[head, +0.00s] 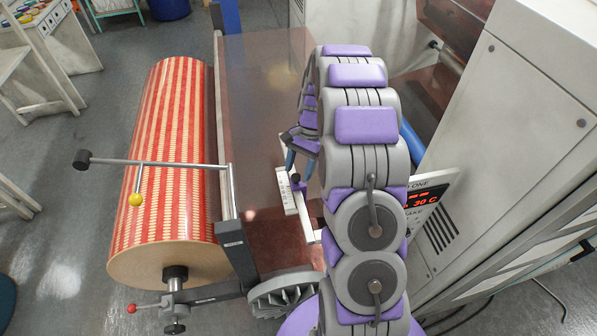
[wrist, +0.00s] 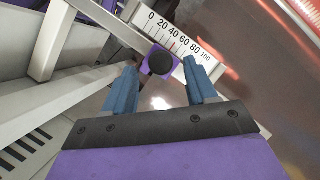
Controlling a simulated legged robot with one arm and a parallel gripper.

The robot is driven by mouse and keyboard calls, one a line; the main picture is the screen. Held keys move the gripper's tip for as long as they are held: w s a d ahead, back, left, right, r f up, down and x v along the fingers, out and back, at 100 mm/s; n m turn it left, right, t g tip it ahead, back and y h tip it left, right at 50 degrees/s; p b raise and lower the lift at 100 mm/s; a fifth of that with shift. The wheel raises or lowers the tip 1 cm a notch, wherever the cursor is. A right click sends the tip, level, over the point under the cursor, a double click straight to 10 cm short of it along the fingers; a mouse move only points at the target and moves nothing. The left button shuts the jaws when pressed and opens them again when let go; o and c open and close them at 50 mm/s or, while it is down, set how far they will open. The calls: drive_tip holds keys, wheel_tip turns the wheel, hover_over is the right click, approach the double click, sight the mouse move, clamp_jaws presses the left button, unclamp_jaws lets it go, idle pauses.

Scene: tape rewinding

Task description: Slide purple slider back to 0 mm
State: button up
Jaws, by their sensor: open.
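The purple slider (wrist: 160,63) has a round black knob and sits beside a white scale (wrist: 178,38) marked 0 to 100. It stands away from the 0 end, roughly beside the middle of the scale; I cannot read its exact value. My gripper (wrist: 161,72) is open, with one blue finger to each side of the knob in the wrist view. I cannot tell whether either finger touches it. In the head view the slider (head: 297,182) shows small below my gripper (head: 301,158), next to the white scale (head: 286,192).
A red-and-cream striped roll (head: 170,160) lies at left, with a metal bar and yellow ball (head: 136,200) over it. A reddish translucent sheet (head: 265,90) is behind the scale. A display panel (head: 428,201) and white cabinet (head: 520,130) stand at right.

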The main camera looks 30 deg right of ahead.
drive_tip(key=shift+s+a+f, duration=0.1)
drive_tip(key=shift+a+f, duration=0.45)
drive_tip(key=shift+d, duration=0.25)
drive_tip(key=c, duration=0.6)
drive_tip(key=shift+a, duration=0.1)
clamp_jaws()
